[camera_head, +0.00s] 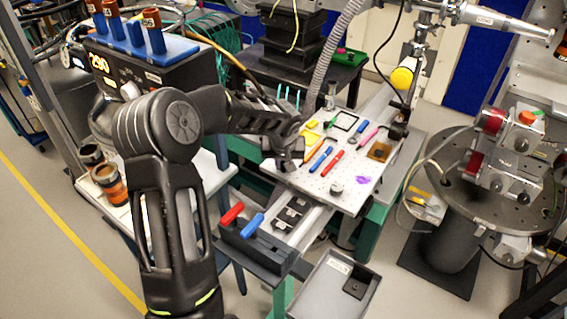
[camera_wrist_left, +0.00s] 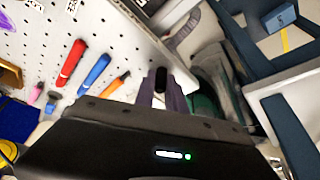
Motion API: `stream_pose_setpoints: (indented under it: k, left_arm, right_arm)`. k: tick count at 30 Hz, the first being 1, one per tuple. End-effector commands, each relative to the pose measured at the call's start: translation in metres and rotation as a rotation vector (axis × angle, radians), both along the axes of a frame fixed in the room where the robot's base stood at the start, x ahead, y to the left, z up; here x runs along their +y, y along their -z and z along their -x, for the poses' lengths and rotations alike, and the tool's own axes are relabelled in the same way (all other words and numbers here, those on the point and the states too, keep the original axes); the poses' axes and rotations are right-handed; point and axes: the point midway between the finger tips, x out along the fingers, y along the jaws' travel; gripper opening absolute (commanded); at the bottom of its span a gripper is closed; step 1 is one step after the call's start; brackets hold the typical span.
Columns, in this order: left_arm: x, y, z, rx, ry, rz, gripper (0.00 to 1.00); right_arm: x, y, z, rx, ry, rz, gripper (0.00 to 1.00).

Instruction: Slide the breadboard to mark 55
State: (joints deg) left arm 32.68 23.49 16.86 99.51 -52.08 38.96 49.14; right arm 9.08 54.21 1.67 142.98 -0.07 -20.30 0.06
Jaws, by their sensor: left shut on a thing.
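The breadboard (camera_head: 312,184) is a white perforated plate lying level on a pale rail bench in the middle of the head view. It also fills the upper left of the left wrist view (camera_wrist_left: 38,48). My left gripper (camera_head: 290,160) is at the board's left edge. In the left wrist view its fingers (camera_wrist_left: 163,92) are shut at this edge, around a small dark part. The fingers partly hide the grip. I cannot read any scale mark, including 55. My right gripper is in neither view.
A red pen (camera_head: 332,163), a blue pen (camera_head: 320,159) and other small items lie on the board. A dark holder with red and blue handles (camera_head: 260,250) and a grey tray (camera_head: 330,290) stand in front. A round metal table (camera_head: 455,175) stands to the right.

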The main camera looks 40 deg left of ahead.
Motion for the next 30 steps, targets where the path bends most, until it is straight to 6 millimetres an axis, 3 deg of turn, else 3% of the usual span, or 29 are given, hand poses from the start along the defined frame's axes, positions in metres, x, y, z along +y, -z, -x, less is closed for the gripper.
stream_pose_setpoints:
  k: [7,15,26,27,30]
  left_arm:
    - [0.0,0.001,0.005,0.0,0.001,-0.002,0.0]
    - [-0.001,0.003,0.042,-0.002,0.0,-0.002,0.0]
    - [-0.001,0.0,0.05,-0.001,0.0,0.001,0.0]
    - [-0.001,0.0,0.05,-0.001,0.0,0.001,0.18]
    - [-0.001,0.0,0.05,-0.001,0.0,0.001,0.26]
  right_arm:
    - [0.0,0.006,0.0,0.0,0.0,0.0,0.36]
    - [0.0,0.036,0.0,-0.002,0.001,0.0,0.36]
    - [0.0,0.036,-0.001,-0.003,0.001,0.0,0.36]
    - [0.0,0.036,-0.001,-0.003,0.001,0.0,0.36]
    - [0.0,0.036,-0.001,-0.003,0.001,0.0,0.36]
